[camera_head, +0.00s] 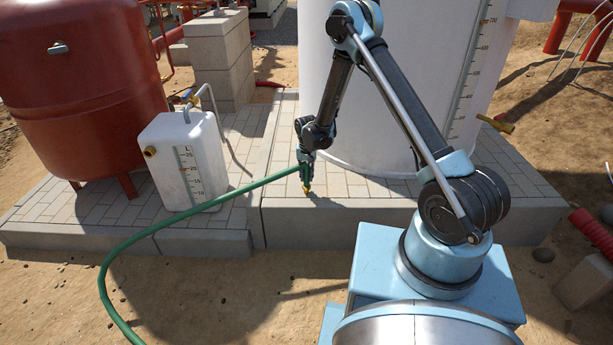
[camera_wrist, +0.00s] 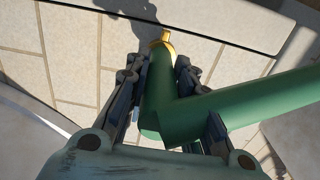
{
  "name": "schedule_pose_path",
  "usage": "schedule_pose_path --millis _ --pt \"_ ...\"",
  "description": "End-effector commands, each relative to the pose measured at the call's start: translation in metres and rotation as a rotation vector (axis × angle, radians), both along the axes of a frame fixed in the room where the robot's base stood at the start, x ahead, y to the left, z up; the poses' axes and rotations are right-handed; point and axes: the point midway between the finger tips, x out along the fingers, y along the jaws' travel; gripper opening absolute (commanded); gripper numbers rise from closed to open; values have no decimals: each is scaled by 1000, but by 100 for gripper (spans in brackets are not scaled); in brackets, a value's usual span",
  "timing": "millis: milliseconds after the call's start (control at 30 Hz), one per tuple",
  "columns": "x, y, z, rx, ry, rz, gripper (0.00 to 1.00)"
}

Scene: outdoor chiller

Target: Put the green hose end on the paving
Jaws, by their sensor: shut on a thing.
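The green hose (camera_head: 203,207) runs up from the sandy ground at the lower left to my gripper (camera_head: 306,178). My gripper is shut on the hose near its end. The brass tip of the hose end (camera_head: 307,188) points down, just over or touching the paving (camera_head: 345,185) near its front edge; I cannot tell which. In the wrist view the green hose (camera_wrist: 160,95) lies between the two fingers of my gripper (camera_wrist: 160,85), with the brass tip (camera_wrist: 164,38) beyond them over pale paving slabs (camera_wrist: 90,45).
A white tank (camera_head: 375,100) with a level scale stands behind my gripper. A white canister (camera_head: 185,165) with a tap and a red vessel (camera_head: 75,85) stand to the left. A brass outlet (camera_head: 497,124) sticks out at the right. The paving's front edge drops to sand.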

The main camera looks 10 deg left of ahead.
Motion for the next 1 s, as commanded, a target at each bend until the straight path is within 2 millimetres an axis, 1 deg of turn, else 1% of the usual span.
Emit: schedule_pose_path --millis 33,67,100,133,467,567,667,767,1000 --pt "0 0 0 0 1 0 0" --pt "0 0 -1 0 1 0 27" --pt "0 0 0 0 1 0 36" --pt "0 0 0 0 1 0 43" --pt "0 0 0 0 0 0 43" --pt "0 0 4 0 0 0 43" --pt "0 0 13 0 0 0 43" --pt "0 0 27 0 0 0 43" --pt "0 0 66 0 0 0 43"
